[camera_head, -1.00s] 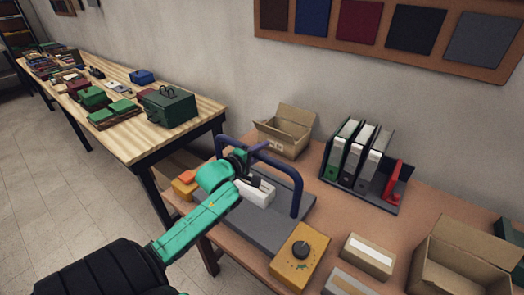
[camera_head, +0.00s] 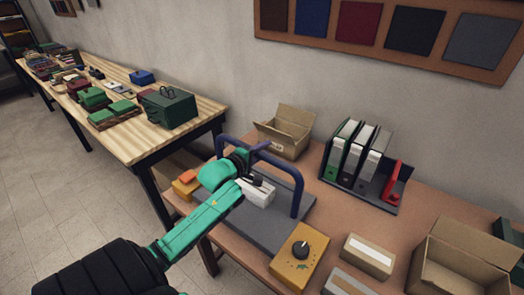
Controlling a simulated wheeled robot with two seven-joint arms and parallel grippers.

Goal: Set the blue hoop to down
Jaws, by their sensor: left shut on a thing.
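The blue hoop (camera_head: 296,200) stands upright on a grey base plate (camera_head: 262,232) on the brown table. Its top bar runs from the left rear to the right. My left gripper (camera_head: 260,151), on a teal arm coming in from the lower left, is at the middle of the top bar and is shut on it. The fingertips are partly hidden by the gripper body and the bar. A white block-like part (camera_head: 257,193) shows under the gripper, inside the hoop. My right gripper is not in view.
A yellow box with a black knob (camera_head: 300,254) stands in front of the plate. An orange-topped yellow box (camera_head: 186,184) is to its left. An open carton (camera_head: 286,133) and a binder rack (camera_head: 362,190) stand behind. More cartons (camera_head: 368,257) are at the right.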

